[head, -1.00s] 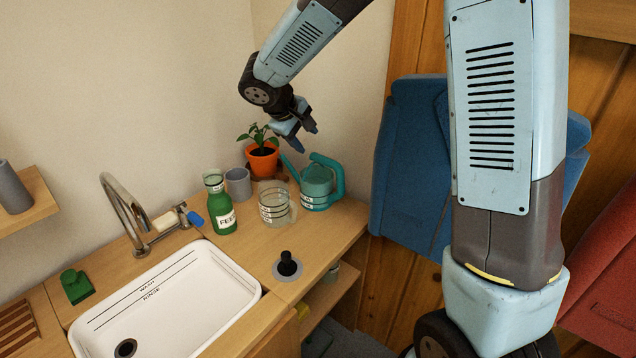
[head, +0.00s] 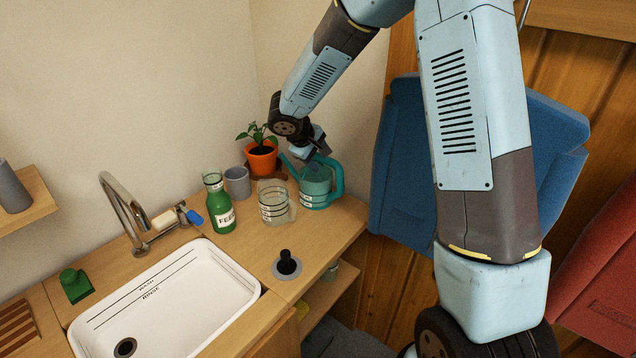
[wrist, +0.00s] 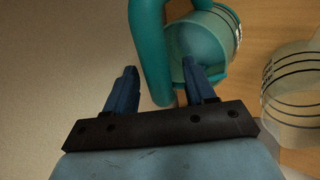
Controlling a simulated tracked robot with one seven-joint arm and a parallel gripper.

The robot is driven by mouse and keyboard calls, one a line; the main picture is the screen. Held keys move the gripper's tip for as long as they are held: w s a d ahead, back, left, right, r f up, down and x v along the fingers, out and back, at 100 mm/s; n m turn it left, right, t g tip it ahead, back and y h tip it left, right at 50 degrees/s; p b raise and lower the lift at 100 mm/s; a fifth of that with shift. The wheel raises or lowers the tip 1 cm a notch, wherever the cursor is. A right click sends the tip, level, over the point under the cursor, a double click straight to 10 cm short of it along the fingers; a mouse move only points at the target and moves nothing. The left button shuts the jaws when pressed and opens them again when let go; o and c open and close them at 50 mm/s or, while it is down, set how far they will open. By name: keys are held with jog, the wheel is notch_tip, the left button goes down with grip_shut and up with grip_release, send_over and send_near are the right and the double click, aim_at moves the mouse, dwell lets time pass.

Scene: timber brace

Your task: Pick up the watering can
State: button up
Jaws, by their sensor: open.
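The teal watering can (head: 314,186) stands upright at the back right of the counter, its spout toward the left and its handle on the right. My gripper (head: 318,160) is just above it in the head view, close to the top of the can. In the wrist view, my gripper (wrist: 160,85) is open, and the teal handle (wrist: 150,50) passes between its two blue fingers. The right finger overlaps the can's body (wrist: 200,45). I cannot tell whether either finger touches the can.
A clear jug (head: 275,207) with dark bands stands left of the can. A potted plant (head: 262,160), a grey cup (head: 237,182) and a green bottle (head: 220,212) are nearby. A black plunger-like knob (head: 286,266) stands in front. The white sink (head: 235,285) is at the left.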

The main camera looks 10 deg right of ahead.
jog(key=shift+d+f, duration=0.1)
jog(key=shift+f, duration=0.1)
jog(key=shift+c, duration=0.4)
grip_shut()
